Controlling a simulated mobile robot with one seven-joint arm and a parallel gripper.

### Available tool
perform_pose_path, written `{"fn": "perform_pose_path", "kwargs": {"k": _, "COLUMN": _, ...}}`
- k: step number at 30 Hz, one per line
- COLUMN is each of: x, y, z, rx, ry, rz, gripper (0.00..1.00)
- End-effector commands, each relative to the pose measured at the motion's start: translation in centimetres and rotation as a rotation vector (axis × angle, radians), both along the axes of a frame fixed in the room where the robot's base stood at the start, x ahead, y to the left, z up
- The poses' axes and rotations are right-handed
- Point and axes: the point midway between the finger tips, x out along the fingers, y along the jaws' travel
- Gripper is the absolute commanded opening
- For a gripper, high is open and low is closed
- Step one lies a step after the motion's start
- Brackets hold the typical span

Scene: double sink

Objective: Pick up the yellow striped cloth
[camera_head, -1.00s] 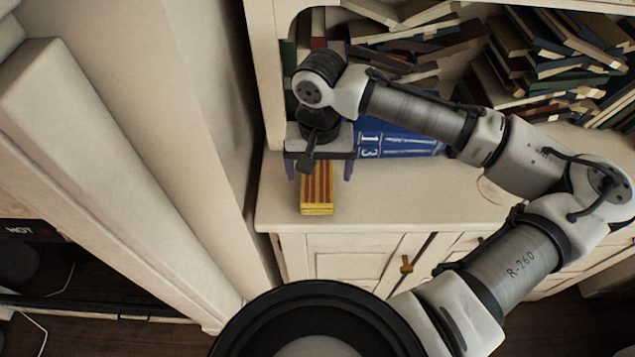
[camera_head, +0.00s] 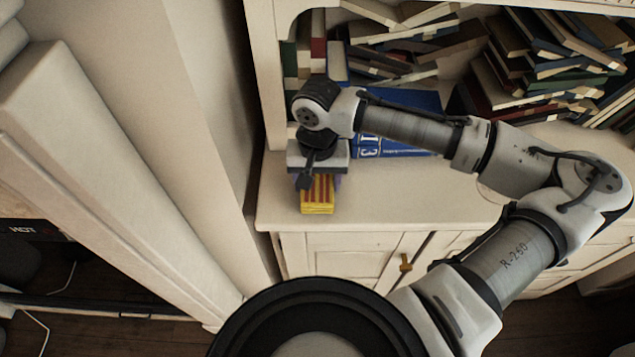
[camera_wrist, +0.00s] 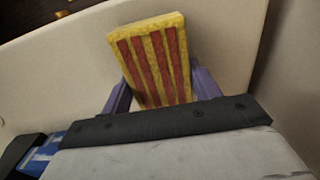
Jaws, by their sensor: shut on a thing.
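The yellow striped cloth (camera_head: 318,194) is a folded yellow block with red stripes at the front left of the white cabinet top. In the wrist view the cloth (camera_wrist: 152,58) sits between the two purple fingers of my gripper (camera_wrist: 160,88), one on each side. My gripper (camera_head: 318,180) is shut on the cloth from above. In the head view the gripper body hides the cloth's back part. I cannot tell whether the cloth still touches the cabinet top.
A blue book (camera_head: 395,145) lies behind and right of my gripper. Shelves behind hold many toppled books (camera_head: 540,60). A tall white panel (camera_head: 130,170) stands close on the left. The cabinet top (camera_head: 420,195) is clear to the right.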

Motion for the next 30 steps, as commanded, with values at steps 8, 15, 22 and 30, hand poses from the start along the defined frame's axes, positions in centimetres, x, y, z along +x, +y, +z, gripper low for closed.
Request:
{"fn": "perform_pose_path", "kwargs": {"k": 8, "x": 0.0, "y": 0.0, "z": 0.2, "rx": 0.000, "ry": 0.000, "rz": 0.000, "gripper": 0.39}}
{"fn": "perform_pose_path", "kwargs": {"k": 15, "x": 0.1, "y": 0.0, "z": 2.9, "rx": 0.001, "ry": -0.004, "rz": 0.000, "gripper": 0.39}}
{"fn": "perform_pose_path", "kwargs": {"k": 22, "x": 0.1, "y": 0.1, "z": 9.6, "rx": 0.001, "ry": -0.005, "rz": 0.001, "gripper": 0.39}}
{"fn": "perform_pose_path", "kwargs": {"k": 30, "x": 0.1, "y": 0.0, "z": 16.6, "rx": 0.000, "ry": -0.003, "rz": 0.000, "gripper": 0.39}}
